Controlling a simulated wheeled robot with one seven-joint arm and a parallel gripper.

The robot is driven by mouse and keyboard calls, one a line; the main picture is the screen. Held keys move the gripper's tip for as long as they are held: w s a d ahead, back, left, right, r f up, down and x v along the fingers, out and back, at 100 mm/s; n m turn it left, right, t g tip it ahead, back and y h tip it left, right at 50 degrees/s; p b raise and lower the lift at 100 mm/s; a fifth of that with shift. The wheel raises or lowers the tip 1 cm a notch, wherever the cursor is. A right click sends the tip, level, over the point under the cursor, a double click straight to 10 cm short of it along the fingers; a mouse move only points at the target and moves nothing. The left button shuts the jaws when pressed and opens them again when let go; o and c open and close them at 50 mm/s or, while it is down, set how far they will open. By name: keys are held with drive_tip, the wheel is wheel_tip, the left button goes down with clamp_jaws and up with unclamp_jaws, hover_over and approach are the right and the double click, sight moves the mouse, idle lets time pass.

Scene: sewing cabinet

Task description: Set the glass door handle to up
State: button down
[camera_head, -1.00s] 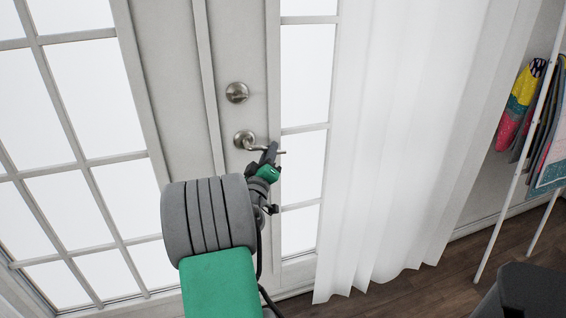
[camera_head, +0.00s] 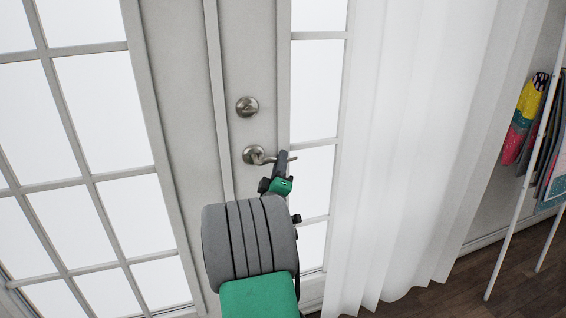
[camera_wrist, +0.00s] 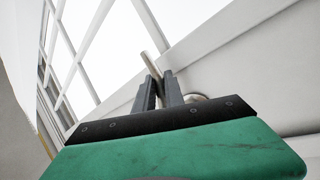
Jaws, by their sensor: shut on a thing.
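The glass door handle (camera_head: 262,156) is a metal lever on a round rose, set on the white door's stile below a round deadbolt (camera_head: 247,106). The lever points right and lies roughly level. My gripper (camera_head: 281,163) is at the lever's outer part and hides some of it. In the wrist view the lever (camera_wrist: 150,66) passes between the two dark fingers (camera_wrist: 160,86), its end sticking out beyond them. The gripper is shut on the lever. Part of the round rose (camera_wrist: 196,98) shows behind the right finger.
White curtains (camera_head: 400,150) hang right of the door. A white rack (camera_head: 522,170) with colourful fabrics (camera_head: 524,115) stands at the far right on the dark wood floor (camera_head: 480,275). Glass panes (camera_head: 105,105) fill the left.

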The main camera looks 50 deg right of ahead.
drive_tip(key=c, duration=1.4)
unclamp_jaws()
drive_tip(key=shift+c, duration=0.2)
drive_tip(key=b+v, duration=0.3)
drive_tip(key=v, duration=0.5)
drive_tip(key=shift+b, duration=0.3)
drive_tip(key=shift+r, duration=0.1)
